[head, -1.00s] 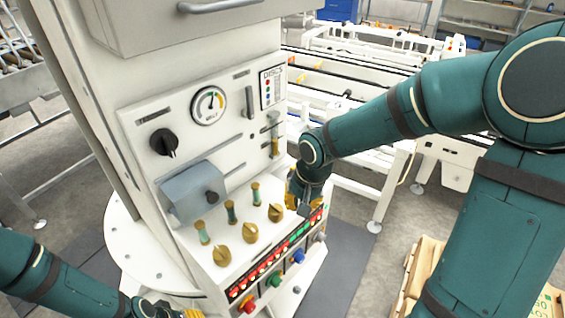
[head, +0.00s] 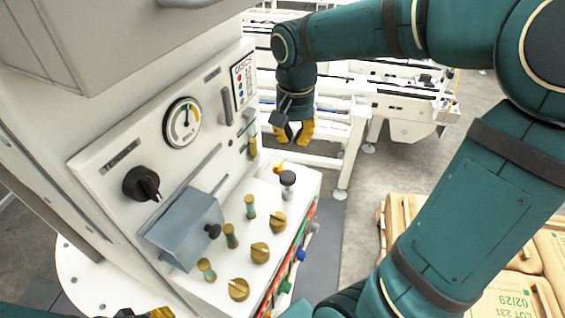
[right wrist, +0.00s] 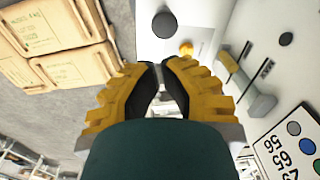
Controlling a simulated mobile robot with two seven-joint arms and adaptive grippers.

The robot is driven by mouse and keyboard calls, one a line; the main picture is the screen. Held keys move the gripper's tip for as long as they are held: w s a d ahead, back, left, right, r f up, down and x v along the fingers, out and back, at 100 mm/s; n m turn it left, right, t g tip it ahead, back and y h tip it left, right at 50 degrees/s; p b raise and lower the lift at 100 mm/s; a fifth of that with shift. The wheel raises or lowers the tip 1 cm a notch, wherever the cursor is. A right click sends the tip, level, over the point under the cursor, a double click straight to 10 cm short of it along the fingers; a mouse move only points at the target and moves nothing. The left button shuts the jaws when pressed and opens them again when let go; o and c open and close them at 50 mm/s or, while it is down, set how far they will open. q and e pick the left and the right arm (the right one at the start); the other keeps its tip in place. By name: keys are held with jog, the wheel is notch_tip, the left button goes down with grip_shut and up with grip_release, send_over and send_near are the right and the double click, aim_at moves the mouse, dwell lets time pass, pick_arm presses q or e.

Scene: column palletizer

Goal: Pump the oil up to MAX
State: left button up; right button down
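The oil sight tube (head: 252,146) is upright on the right of the white panel, with amber low in it; its marks are too small to read. A black-capped plunger (head: 288,180) stands on the console's far right corner, beside a small orange piece (head: 278,167). In the right wrist view the black cap (right wrist: 164,23) and orange piece (right wrist: 186,47) are beyond the fingertips. My left gripper (head: 158,314) barely shows at the bottom edge.
The console has several brass knobs (head: 260,252), green-brass levers (head: 230,236) and a grey box (head: 187,228). A dial gauge (head: 182,122) and black rotary switch (head: 140,183) are on the panel. Sacks (head: 520,290) lie at right; conveyor frames (head: 350,95) stand behind.

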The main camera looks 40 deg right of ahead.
aim_at(293, 173)
pick_arm(q)
jog(key=shift+s, duration=0.1)
pick_arm(e)
jog(key=shift+s+d, duration=0.1)
jog(key=shift+s, duration=0.05)
pick_arm(q)
jog(key=shift+s+d+f+b, duration=0.1)
jog(key=shift+s+f+b, duration=0.15)
jog(key=shift+f+b, duration=0.75)
pick_arm(e)
notch_tip(293, 173, down, 10)
notch_tip(293, 173, down, 3)
jog(key=shift+f+b, duration=0.1)
jog(key=shift+b, duration=1.1)
pick_arm(q)
jog(key=shift+s+f, duration=0.2)
jog(key=shift+f, duration=0.3)
jog(key=shift+s+f, duration=0.2)
jog(key=shift+f, duration=0.3)
jog(key=shift+r, duration=0.1)
